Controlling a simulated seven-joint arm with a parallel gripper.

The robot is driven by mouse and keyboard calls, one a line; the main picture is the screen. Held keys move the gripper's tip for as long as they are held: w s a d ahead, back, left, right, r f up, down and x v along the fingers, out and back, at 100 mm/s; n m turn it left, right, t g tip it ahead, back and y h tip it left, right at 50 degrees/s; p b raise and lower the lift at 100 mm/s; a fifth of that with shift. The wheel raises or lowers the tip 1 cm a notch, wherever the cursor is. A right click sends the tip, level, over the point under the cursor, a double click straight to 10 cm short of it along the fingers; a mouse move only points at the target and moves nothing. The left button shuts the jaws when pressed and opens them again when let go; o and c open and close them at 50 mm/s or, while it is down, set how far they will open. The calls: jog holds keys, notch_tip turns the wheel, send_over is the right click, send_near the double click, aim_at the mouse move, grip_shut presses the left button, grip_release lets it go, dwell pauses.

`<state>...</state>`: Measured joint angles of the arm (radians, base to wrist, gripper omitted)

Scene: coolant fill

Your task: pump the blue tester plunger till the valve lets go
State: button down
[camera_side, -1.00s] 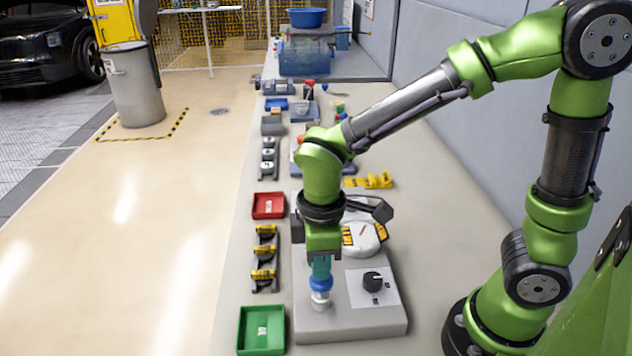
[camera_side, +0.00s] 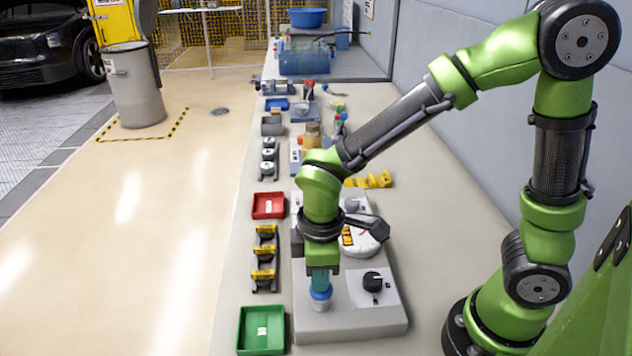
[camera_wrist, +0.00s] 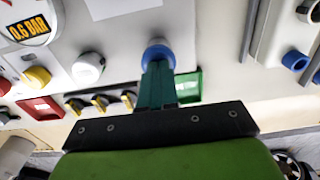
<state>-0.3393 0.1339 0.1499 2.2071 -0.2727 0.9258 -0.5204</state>
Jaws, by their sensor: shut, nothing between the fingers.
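The blue tester plunger (camera_side: 321,292) stands near the front left of the grey tester box (camera_side: 340,325). My gripper (camera_side: 320,283) is shut, points straight down and rests on top of the plunger, with nothing between its fingers. In the wrist view the fingertips (camera_wrist: 157,66) meet the blue plunger cap (camera_wrist: 157,50) and hide part of it. The white round gauge (camera_side: 365,243) is partly hidden behind my wrist.
A black knob (camera_side: 372,281) sits on the box right of the plunger. A green tray (camera_side: 261,328), a rack of yellow-topped pieces (camera_side: 264,252) and a red tray (camera_side: 268,205) stand to the left. Bare bench lies right of the box.

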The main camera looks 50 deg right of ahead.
jog(key=shift+s+f, duration=0.15)
jog(key=shift+f, duration=0.05)
notch_tip(320, 180, up, 14)
jog(key=shift+r, duration=0.25)
dwell(1.0)
notch_tip(320, 180, up, 2)
jog(key=shift+d+r, duration=0.15)
jog(key=shift+r, duration=0.05)
jog(key=shift+f, duration=0.1)
notch_tip(320, 180, down, 14)
jog(key=shift+r, duration=0.1)
dwell(0.6)
